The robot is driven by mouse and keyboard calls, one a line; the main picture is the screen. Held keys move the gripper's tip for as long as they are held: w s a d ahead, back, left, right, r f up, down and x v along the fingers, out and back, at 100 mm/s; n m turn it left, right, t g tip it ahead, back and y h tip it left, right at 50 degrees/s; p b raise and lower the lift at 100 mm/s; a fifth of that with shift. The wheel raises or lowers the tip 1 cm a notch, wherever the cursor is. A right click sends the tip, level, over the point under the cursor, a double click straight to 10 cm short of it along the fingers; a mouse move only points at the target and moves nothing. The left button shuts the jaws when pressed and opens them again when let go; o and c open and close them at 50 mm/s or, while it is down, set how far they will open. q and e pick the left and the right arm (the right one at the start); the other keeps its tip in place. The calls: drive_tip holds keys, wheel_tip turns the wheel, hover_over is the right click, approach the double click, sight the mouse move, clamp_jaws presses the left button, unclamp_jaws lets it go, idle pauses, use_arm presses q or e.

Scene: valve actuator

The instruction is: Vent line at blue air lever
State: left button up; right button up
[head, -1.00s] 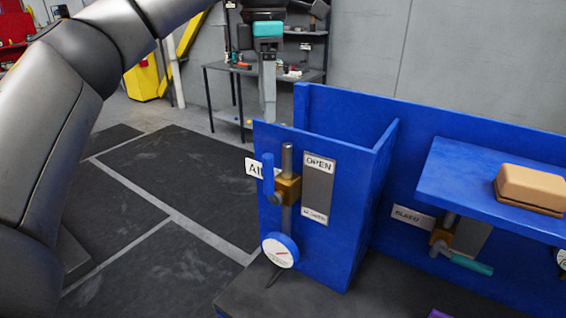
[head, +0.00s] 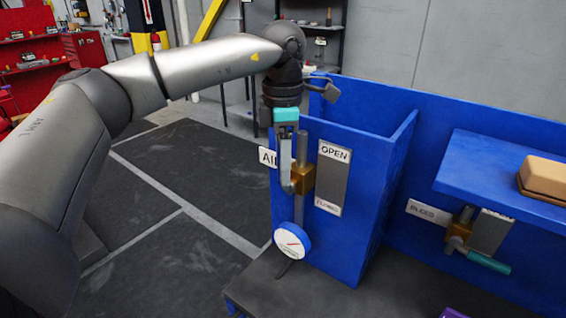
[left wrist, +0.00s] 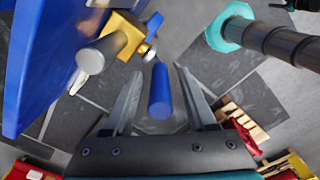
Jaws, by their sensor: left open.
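The blue air lever shows in the left wrist view (left wrist: 160,92) as a blue rounded handle between the two fingers of my left gripper (left wrist: 157,90). The fingers are open, with a gap on each side of the handle. In the head view my left gripper (head: 288,190) points down in front of the brass valve (head: 302,180) and hides most of the lever. The brass valve body also shows in the left wrist view (left wrist: 122,38). A plate marked OPEN (head: 332,178) stands right of the valve. A round gauge (head: 292,241) sits below on the pipe. My right gripper is not in view.
The blue panel (head: 365,200) stands close to the right of my gripper. A teal-handled bleed lever (head: 488,262) is under a blue shelf (head: 475,175) holding a tan block (head: 545,178). Dark floor mats (head: 190,180) leave free room at left.

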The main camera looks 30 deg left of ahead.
use_arm(q)
drive_tip(key=shift+f, duration=0.1)
drive_tip(key=shift+c, duration=0.4)
clamp_jaws()
idle(1.0)
